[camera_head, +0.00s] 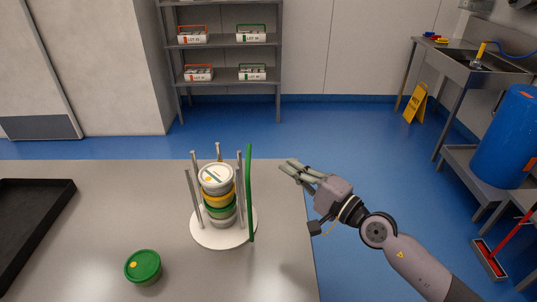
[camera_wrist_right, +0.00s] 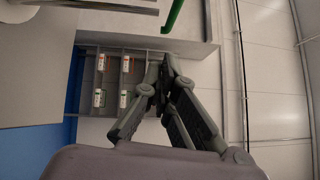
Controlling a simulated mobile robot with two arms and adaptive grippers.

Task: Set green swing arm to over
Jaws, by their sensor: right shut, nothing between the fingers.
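The green swing arm (camera_head: 250,195) stands upright along the right side of a round white carrier base (camera_head: 225,238), on the grey table. Grey posts rise around a stack of tubs (camera_head: 217,182) with white, yellow and green parts. My left gripper is not in view.
A green-lidded tub (camera_head: 143,266) sits alone at the table's front. A black tray (camera_head: 28,225) lies at the left. A shelf rack (camera_head: 222,77) with small carriers stands against the back wall. A blue barrel (camera_head: 508,135) and a yellow floor sign (camera_head: 416,103) are at the right.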

